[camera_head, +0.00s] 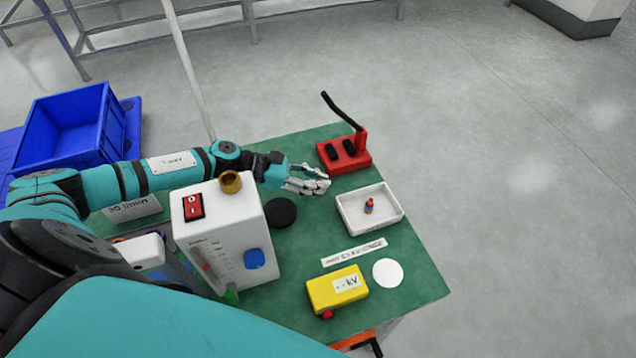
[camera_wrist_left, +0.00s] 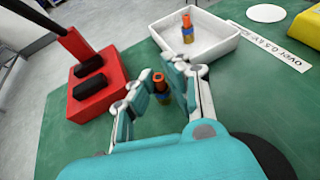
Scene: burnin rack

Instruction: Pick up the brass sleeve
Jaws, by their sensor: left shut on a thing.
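My left gripper (camera_head: 312,180) is over the green table, between the red stand and the white tray. In the left wrist view its fingers (camera_wrist_left: 160,92) are shut on a small upright part (camera_wrist_left: 159,84) with an orange top and a brass-coloured lower body. The fingers hide much of this part, and I cannot tell whether it is the brass sleeve. A brass-coloured ring (camera_head: 231,182) sits on top of the white box, apart from the gripper. A similar orange, blue and brass part (camera_head: 369,206) stands in the white tray (camera_head: 349,222). My right gripper is not in view.
The white box (camera_head: 228,232) with a red switch stands left of the gripper. A red stand (camera_head: 344,155) with a black rod is behind. A black disc (camera_head: 281,212), a yellow box (camera_head: 337,291) and a white disc (camera_head: 388,273) are on the green table (camera_head: 415,285). A blue crate (camera_head: 70,130) is left.

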